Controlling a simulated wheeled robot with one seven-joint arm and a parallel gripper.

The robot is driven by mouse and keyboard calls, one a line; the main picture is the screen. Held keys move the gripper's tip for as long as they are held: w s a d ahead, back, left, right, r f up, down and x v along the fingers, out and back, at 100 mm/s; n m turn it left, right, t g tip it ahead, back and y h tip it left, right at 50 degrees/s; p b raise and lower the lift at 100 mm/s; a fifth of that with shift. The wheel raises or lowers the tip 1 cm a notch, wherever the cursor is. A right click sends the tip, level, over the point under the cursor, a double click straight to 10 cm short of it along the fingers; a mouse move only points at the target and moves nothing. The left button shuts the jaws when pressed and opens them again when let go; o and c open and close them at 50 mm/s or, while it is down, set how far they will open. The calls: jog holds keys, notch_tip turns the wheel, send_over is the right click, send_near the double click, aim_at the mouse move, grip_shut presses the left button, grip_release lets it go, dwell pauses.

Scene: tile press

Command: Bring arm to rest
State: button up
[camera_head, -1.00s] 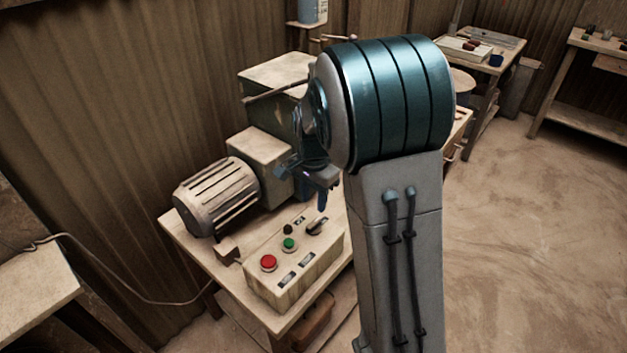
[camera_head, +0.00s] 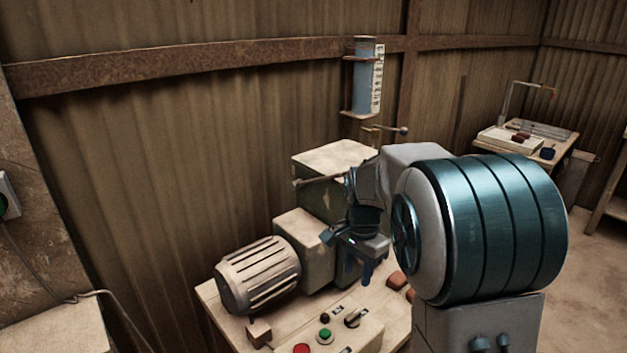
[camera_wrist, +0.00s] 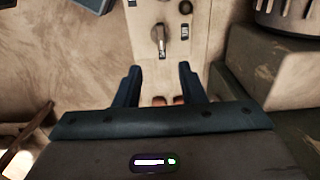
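My gripper (camera_head: 358,272) hangs above the table near the control box in the head view. In the wrist view my gripper (camera_wrist: 158,80) has its two dark fingers spread apart with nothing between them. Past the fingers, the control box (camera_wrist: 150,15) with its rotary switch (camera_wrist: 158,36) shows in the wrist view. My arm bends over the right side of the press table in the head view and hides part of it.
A motor (camera_head: 258,275) and the green machine housing (camera_head: 325,210) stand close to my gripper. The control box (camera_head: 345,335) has red and green buttons. Reddish pieces (camera_head: 397,281) lie on the table. A blue cylinder (camera_head: 366,78) is on the back wall. Open floor is at right.

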jog(key=s+r+n+t, duration=0.2)
jog(key=s+n, duration=0.8)
jog(key=s, duration=1)
jog(key=shift+s+d+r+n+t, duration=0.3)
jog(key=shift+s+r+t, duration=0.05)
jog(key=shift+r+t, duration=0.05)
